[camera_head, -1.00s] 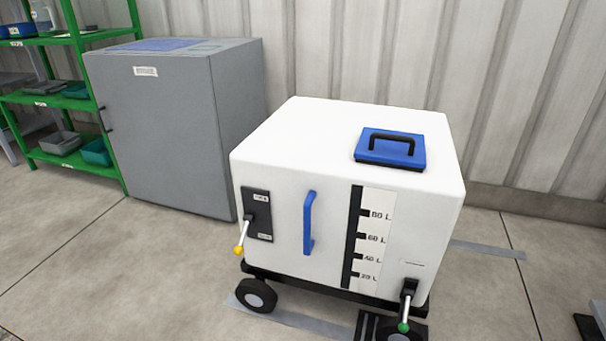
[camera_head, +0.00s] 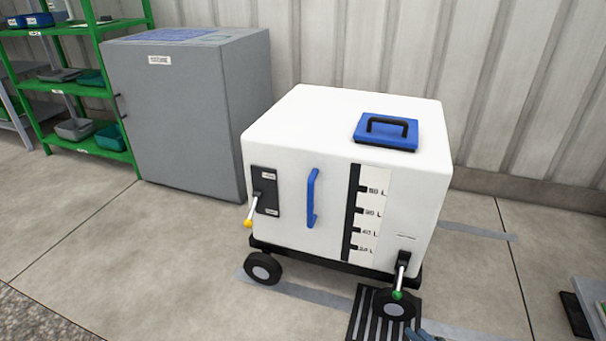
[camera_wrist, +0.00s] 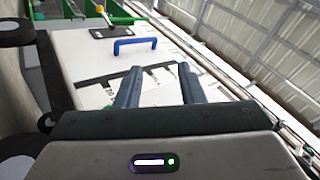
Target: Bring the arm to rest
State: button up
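My gripper (camera_wrist: 160,88) shows in the wrist view with its two fingers apart and nothing between them. It is open and empty. Behind the fingers is the front of the white wheeled tank (camera_wrist: 80,65), seen turned on its side, with its blue handle (camera_wrist: 135,46) and a yellow-tipped lever (camera_wrist: 100,10). In the head view the white tank (camera_head: 285,195) stands on the floor. My gripper cannot be made out clearly there.
The tank has a blue lid (camera_head: 386,133), a yellow-tipped lever (camera_head: 252,210) and a green-tipped lever (camera_head: 401,277). A grey cabinet (camera_head: 185,120) and green shelving (camera_head: 100,100) stand behind left. A dark striped grate (camera_head: 365,315) lies at the front wheel. Floor at front left is clear.

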jog(key=a+r+n+g+h+p, duration=0.1)
jog(key=a+r+g+h+p, duration=0.4)
jog(key=r, duration=0.8)
jog(key=a+r+n+g+h+p, duration=0.25)
jog(key=r+g+p, duration=0.5)
jog(key=r, duration=0.55)
jog(key=a+r+n+g+h+p, duration=0.1)
jog(key=a+r+g+h+p, duration=0.35)
jog(key=r, duration=0.75)
jog(key=s+a+r+t+h+p, duration=0.1)
jog(key=s+r+t+h+p, duration=0.1)
jog(key=r+p, duration=0.5)
jog(key=s+a+r+m+t+h+p, duration=0.1)
jog(key=s+r+h+p, duration=0.4)
jog(key=r, duration=1.3)
jog(key=s+a+r+t+h+p, duration=0.2)
jog(key=s+r+t+h+p, duration=0.1)
jog(key=r+p, duration=0.6)
notch_tip(320, 180, up, 4)
jog(key=shift+s+a+f+t+p, duration=0.1)
jog(key=shift+s+a+t+p, duration=0.25)
jog(key=shift+t, duration=0.35)
jog(key=shift+d+m, duration=0.1)
jog(key=shift+m, duration=0.25)
